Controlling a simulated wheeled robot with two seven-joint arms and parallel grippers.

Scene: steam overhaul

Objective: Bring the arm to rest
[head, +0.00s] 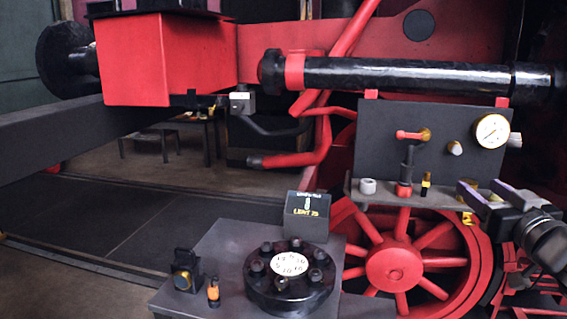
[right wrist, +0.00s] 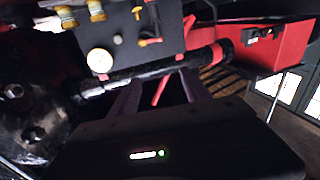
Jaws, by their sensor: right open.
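My right gripper (head: 479,188) is at the right side of the head view, in front of the lower right corner of the grey gauge panel (head: 450,125) and its shelf. Its two fingers are apart, with nothing seen between them. In the right wrist view the two dark purple fingers (right wrist: 160,92) are also spread, with only background between them. My right arm comes in from the right edge, over the red spoked wheel (head: 394,266). My left gripper is not in the head view.
The panel carries a pressure gauge (head: 492,131) and a red-handled valve (head: 412,135). Small fittings stand on its shelf. A grey bench (head: 225,250) holds a black bolted flange (head: 290,277) and a small sign block (head: 307,216). The floor at left (head: 100,220) is clear.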

